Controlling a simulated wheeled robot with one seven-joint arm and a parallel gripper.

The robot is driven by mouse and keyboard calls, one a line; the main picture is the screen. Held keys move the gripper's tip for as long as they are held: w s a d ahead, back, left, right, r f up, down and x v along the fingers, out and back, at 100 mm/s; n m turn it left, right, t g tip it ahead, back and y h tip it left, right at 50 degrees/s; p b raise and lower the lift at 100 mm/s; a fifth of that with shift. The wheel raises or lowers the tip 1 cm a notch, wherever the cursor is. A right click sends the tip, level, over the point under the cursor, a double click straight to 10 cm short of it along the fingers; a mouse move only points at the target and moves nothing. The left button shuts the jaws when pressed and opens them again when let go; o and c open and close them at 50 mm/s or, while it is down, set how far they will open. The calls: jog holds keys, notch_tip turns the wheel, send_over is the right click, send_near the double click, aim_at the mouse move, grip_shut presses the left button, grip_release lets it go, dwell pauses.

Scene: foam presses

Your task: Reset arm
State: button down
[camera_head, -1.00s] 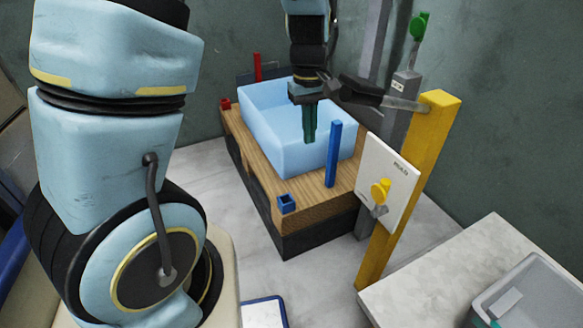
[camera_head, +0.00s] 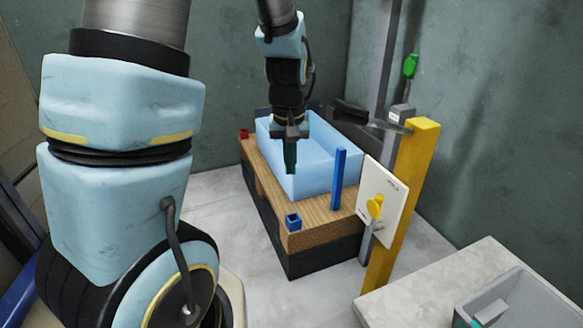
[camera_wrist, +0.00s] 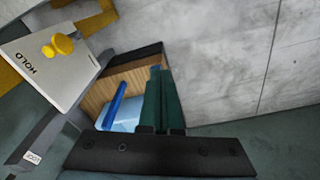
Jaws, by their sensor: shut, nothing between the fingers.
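My gripper (camera_head: 290,158) hangs from my arm with its dark green fingers pointing down, shut and empty. In the head view it appears in front of the light blue foam block (camera_head: 330,160). In the wrist view the gripper fingers (camera_wrist: 162,100) are side by side, with nothing between them. The foam block lies on a wooden-topped press base (camera_head: 318,217) with a black lower part; its blue surface also shows in the wrist view (camera_wrist: 122,118).
A blue post (camera_head: 338,180) and blue square socket (camera_head: 293,222) stand on the base, with a red piece (camera_head: 244,134) at the back. A yellow post (camera_head: 405,200) carries a white panel (camera_head: 380,195) with a yellow knob. A grey bin (camera_head: 515,305) sits on the right-hand table (camera_head: 440,282).

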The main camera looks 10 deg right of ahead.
jog(key=s+a+r+n, duration=0.1)
jog(key=s+a+r, duration=0.15)
jog(key=a, duration=0.55)
jog(key=s+a+r, duration=0.1)
jog(key=s+a, duration=0.2)
jog(key=a, duration=0.5)
notch_tip(320, 180, up, 13)
jog(key=p, duration=1.3)
jog(key=shift+f, duration=0.15)
jog(key=shift+d+f, duration=0.1)
jog(key=shift+d, duration=0.05)
